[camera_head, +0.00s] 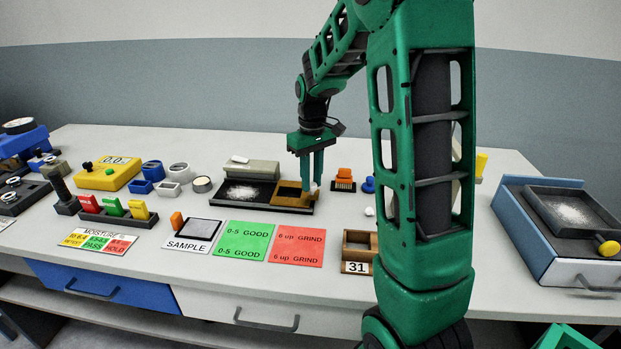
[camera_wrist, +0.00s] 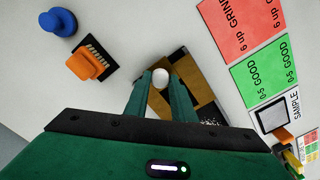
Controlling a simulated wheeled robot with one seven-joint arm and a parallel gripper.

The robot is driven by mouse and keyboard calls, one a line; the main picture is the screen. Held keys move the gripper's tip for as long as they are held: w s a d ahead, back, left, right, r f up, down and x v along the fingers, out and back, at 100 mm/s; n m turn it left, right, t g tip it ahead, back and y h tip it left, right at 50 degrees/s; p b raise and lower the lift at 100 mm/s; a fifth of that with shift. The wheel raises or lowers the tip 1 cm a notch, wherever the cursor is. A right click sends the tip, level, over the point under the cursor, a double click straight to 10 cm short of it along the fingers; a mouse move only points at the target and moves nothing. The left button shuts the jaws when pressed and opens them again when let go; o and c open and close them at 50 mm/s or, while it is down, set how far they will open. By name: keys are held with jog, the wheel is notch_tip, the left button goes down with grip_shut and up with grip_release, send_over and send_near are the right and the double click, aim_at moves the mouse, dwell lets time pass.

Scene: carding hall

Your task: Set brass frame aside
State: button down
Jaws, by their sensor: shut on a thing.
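The brass frame (camera_head: 281,197) lies at the right end of a black board (camera_head: 262,206) on the table, beside a patch of white fibre (camera_head: 241,192). It also shows in the wrist view (camera_wrist: 205,94), partly hidden by my fingers. A small white knob (camera_wrist: 161,76) sits at its edge. My gripper (camera_head: 312,186) reaches down from above, its fingers shut at the white knob of the frame. In the wrist view my gripper (camera_wrist: 162,85) has one finger on each side of the knob. I cannot tell whether the frame is lifted off the board.
In front lie the SAMPLE card (camera_head: 193,236), green GOOD card (camera_head: 243,241) and red GRIND card (camera_head: 297,245). A wooden box marked 31 (camera_head: 358,267) stands front right. An orange-handled brush (camera_head: 344,180) and a blue knob (camera_head: 368,185) stand right of my gripper.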

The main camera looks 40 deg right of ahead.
jog(key=shift+s+d, duration=0.15)
jog(key=shift+d, duration=0.1)
jog(key=c, duration=1.5)
grip_release()
jog(key=shift+r, duration=0.1)
jog(key=shift+r, duration=0.25)
notch_tip(320, 180, up, 10)
jog(key=shift+r, duration=0.1)
